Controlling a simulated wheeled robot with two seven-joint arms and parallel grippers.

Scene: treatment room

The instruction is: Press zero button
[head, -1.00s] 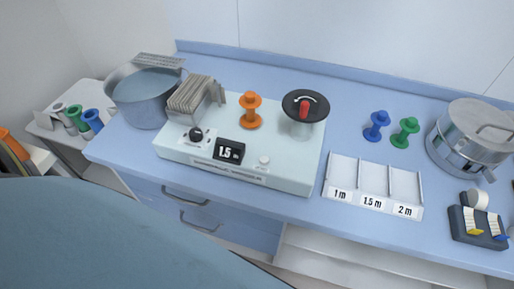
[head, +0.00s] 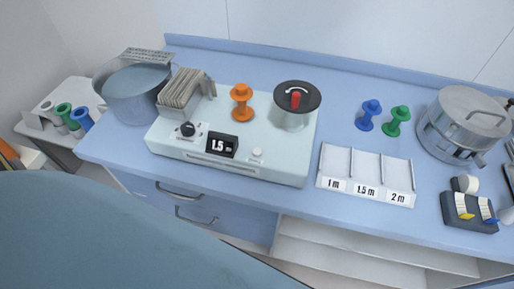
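A pale measuring device (head: 232,166) stands on the blue counter. Its front shows a black knob (head: 187,129), a dark display (head: 222,145) reading 1.5 m, and a small round white button (head: 257,152) right of the display. I cannot read any label on the button. An orange spool (head: 241,103) and a drum with a black top and red handle (head: 296,104) stand on the device. Neither of my grippers is in view.
Folded grey material (head: 181,94) sits on the device's left, beside a grey pot (head: 137,94). Right are a blue spool (head: 368,115), green spool (head: 396,121), tray marked 1 m, 1.5 m, 2 m (head: 366,191), steel drum (head: 462,124) and dark holder (head: 468,213).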

